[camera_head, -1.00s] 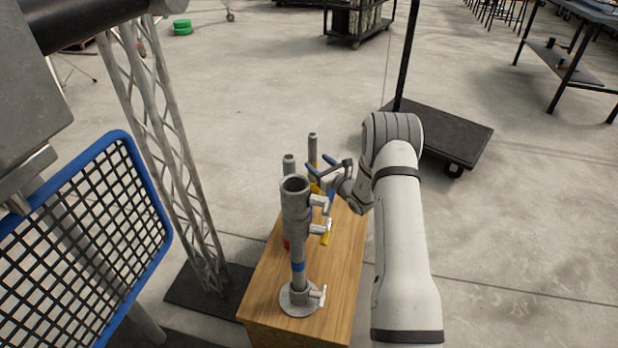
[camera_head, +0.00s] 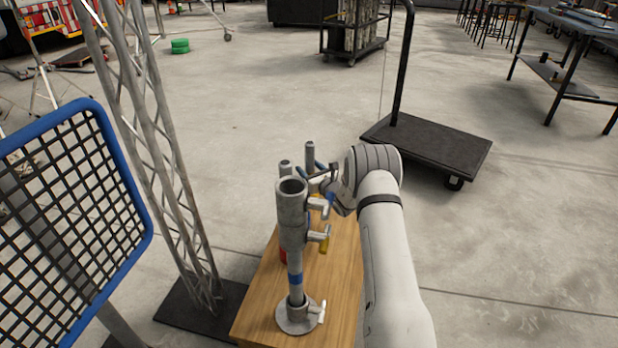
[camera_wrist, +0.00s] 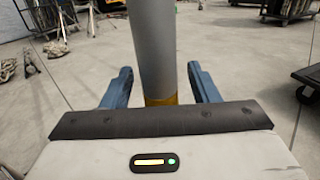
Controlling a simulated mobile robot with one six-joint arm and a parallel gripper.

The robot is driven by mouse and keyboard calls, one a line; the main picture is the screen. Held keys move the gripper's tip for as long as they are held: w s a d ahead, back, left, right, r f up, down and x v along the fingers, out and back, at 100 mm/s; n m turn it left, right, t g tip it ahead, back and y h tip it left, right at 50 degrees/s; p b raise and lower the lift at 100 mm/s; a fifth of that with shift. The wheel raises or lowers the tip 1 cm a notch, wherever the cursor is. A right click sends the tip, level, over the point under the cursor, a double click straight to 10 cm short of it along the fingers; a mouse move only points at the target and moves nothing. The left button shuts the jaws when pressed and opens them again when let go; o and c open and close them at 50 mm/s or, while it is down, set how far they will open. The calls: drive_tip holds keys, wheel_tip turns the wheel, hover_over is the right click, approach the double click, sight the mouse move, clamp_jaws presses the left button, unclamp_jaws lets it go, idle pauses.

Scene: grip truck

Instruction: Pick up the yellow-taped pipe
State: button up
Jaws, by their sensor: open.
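The yellow-taped pipe (camera_wrist: 156,45) is a grey upright pipe in the wrist view, with a yellow tape band (camera_wrist: 161,100) low on it. It stands between the two blue fingers of my open gripper (camera_wrist: 160,85), with a gap on each side. In the head view the pipe (camera_head: 310,153) shows its grey top at the back of the wooden box, with some yellow lower down. My gripper (camera_head: 322,172) is beside it there, partly hidden behind the front stand and my arm.
A grey stand with clamp handles and blue tape (camera_head: 292,215) stands at the front of the wooden box (camera_head: 262,312). Another pipe with red low down (camera_head: 285,168) is behind it. A lattice truss (camera_head: 165,150) and blue-framed mesh (camera_head: 75,215) are left. A black cart (camera_head: 430,140) is behind right.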

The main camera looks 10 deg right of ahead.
drive_tip(key=c, duration=1.2)
